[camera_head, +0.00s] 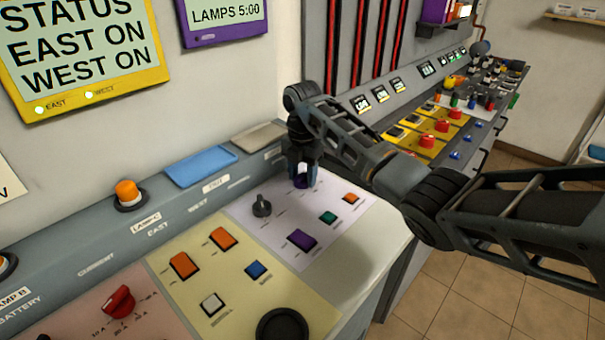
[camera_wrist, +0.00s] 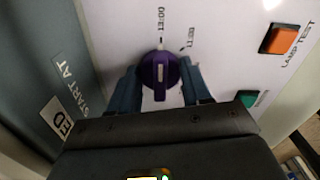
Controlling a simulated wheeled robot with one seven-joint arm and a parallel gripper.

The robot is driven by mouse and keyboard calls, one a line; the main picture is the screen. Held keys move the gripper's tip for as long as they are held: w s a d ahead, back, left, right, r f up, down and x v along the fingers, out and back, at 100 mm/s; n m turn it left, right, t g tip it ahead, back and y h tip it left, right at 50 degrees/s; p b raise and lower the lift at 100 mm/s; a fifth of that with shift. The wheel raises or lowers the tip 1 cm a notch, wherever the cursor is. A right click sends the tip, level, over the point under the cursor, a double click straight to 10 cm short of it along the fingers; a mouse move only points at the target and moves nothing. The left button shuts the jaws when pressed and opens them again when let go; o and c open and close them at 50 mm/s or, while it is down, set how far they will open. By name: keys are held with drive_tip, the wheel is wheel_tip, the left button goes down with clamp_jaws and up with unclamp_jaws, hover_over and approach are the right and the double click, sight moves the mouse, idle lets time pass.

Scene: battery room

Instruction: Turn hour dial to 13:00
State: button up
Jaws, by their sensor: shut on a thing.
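The hour dial is a round purple knob, seen in the wrist view (camera_wrist: 160,72) and partly below my gripper in the head view (camera_head: 302,184). A white line on the knob runs upright in the wrist view, in line with the 13:00 mark (camera_wrist: 162,20). The 11:00 mark (camera_wrist: 190,38) is up and to the right of the knob. My gripper (camera_wrist: 161,88) points down at the panel, with one finger on each side of the knob, shut on it. It also shows in the head view (camera_head: 302,174).
On the same pale panel are a black knob (camera_head: 262,205), a purple button (camera_head: 301,239), a green button (camera_head: 328,217) and an orange button (camera_head: 351,198). A purple display (camera_head: 224,17) reads LAMPS 5:00. A second console (camera_head: 420,130) stands behind my arm.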

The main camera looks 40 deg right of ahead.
sight(302, 173)
idle(0.3)
drive_tip(key=o, duration=1.1)
drive_tip(key=shift+c, duration=0.2)
drive_tip(key=shift+r+b, duration=0.6)
drive_tip(key=shift+r, duration=3.3)
